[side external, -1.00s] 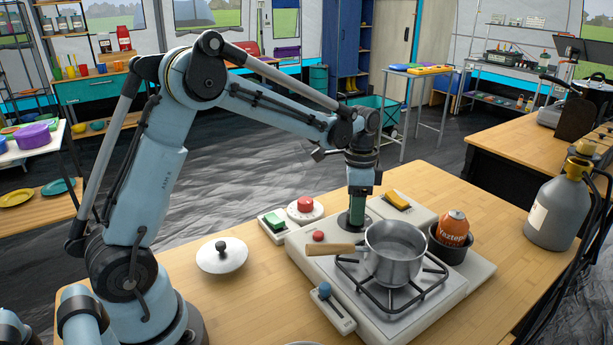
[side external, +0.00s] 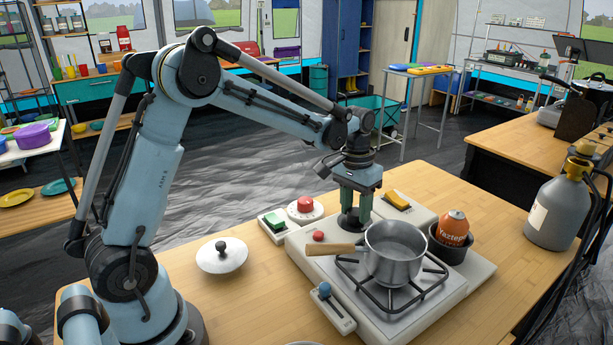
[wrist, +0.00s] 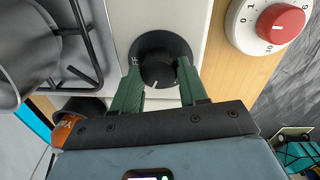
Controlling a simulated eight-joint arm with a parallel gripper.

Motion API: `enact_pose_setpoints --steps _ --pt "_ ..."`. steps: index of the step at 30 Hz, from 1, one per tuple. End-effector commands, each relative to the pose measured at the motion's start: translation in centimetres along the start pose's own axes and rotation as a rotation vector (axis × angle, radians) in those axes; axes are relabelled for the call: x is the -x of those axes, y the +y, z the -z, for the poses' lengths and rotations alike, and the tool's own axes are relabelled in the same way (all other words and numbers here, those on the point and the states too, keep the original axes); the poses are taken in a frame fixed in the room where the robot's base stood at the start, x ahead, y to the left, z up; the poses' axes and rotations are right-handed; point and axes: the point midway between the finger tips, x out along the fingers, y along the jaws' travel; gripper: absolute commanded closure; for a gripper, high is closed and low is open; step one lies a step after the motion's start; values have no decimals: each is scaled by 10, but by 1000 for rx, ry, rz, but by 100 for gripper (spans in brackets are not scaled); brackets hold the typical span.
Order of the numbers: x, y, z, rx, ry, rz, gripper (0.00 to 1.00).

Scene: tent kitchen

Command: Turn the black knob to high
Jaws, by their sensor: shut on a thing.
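The black knob (wrist: 158,52) sits on the white stove's control panel, with a round dark base. It is partly hidden by my fingers in the side view (side external: 348,223). A white pointer mark on it faces the bottom of the wrist view, slightly left. A partly hidden label, perhaps OFF, is at its left edge. My gripper (wrist: 161,72) points down at the knob, with one green finger on each side, shut on it. In the side view my gripper (side external: 356,212) stands upright over the knob, behind the pot.
A steel pot (side external: 394,250) with a wooden handle stands on the burner grate in front of my gripper. A red dial (side external: 305,204), green switch (side external: 275,222), yellow switch (side external: 397,200) and orange can (side external: 453,228) are nearby. A lid (side external: 222,254) lies at left.

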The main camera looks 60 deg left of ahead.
Motion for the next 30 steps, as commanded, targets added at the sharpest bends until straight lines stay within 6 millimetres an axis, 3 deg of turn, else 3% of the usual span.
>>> enact_pose_setpoints --steps 21,22,26,30 --pt "0 0 -1 77 1 0 88" --pt "0 0 -1 77 1 0 54" --pt "0 0 -1 76 2 0 34" --pt "0 0 0 76 3 0 32"
